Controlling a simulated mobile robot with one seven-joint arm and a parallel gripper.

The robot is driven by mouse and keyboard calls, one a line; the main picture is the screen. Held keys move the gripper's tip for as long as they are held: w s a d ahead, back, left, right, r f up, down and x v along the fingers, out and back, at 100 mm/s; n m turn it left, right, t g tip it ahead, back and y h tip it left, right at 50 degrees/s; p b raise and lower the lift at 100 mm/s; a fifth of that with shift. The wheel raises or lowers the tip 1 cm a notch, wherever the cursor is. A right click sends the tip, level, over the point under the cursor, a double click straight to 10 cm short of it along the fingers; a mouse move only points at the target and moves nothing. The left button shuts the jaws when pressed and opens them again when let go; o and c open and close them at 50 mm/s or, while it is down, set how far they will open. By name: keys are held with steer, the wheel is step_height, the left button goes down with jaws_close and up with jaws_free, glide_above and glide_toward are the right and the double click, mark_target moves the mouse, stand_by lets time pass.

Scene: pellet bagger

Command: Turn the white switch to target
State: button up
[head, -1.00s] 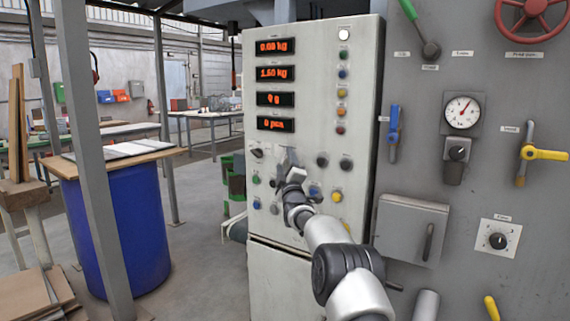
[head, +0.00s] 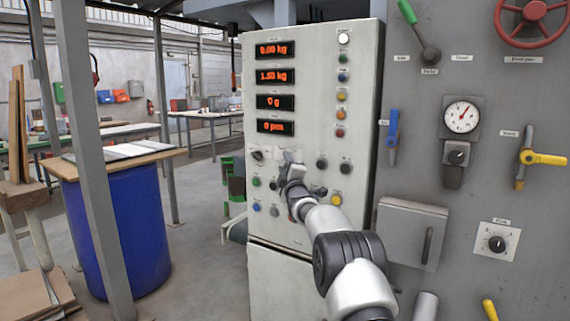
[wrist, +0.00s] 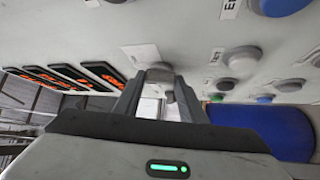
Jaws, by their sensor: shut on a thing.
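My gripper (head: 285,160) is at the front of the pale control cabinet (head: 312,225), below the orange displays. In the wrist view my gripper (wrist: 158,80) has both fingers close to the panel, shut on the white switch (wrist: 150,104), a pale piece showing between them. The fingers cover much of the switch, so its exact angle and any target mark are hard to tell. In the head view my gripper and wrist hide most of it.
A dark selector knob (head: 257,155) sits just left of my gripper and a dark knob (head: 321,163) to the right. Green, blue and yellow buttons lie lower on the panel. A grey machine wall with a gauge (head: 462,117) and valve handles stands at right.

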steer(key=n+g+p, duration=0.3)
steer(key=p, duration=1)
steer(key=r+n+g+h+p, duration=0.1)
steer(key=n+g+p, duration=0.2)
steer(key=p, duration=0.9)
steer(key=shift+r+n+g+p, duration=0.15)
steer(key=shift+n+g+p, duration=0.15)
steer(key=shift+p, duration=0.05)
steer(key=shift+a, duration=0.1)
steer(key=o, duration=1.1)
steer(key=shift+c, duration=0.2)
